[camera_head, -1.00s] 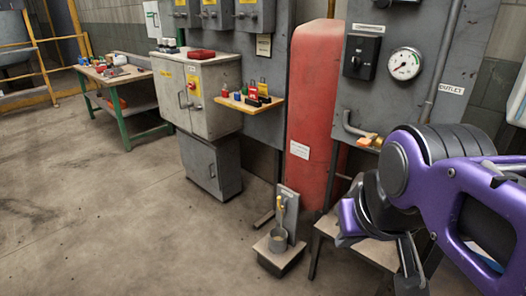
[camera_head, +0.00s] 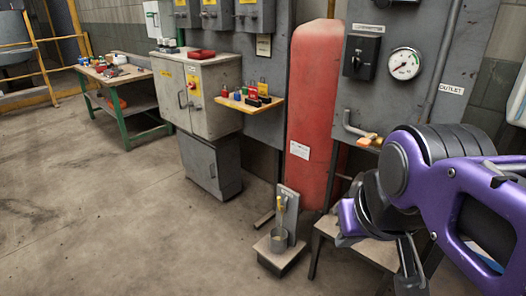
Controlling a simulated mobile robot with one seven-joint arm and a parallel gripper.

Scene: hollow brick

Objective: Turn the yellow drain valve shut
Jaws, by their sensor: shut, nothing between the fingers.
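The yellow drain valve (camera_head: 281,203) is small and low, on a grey upright plate (camera_head: 291,212) at the foot of the red tank. Its lever looks roughly upright, but it is too small to read its exact position. A grey cup (camera_head: 279,238) stands below it on a low block. My gripper (camera_head: 408,276) is at the lower right, pointing down, shut and empty. It is well to the right of the valve and apart from it. Part of it is hidden by my purple arm.
The red tank (camera_head: 312,110) stands behind the valve. A low bench (camera_head: 330,228) is between the valve and my arm. An orange-yellow handle (camera_head: 368,140) sits on a pipe below the gauge (camera_head: 405,64). Open floor (camera_head: 130,220) lies to the left.

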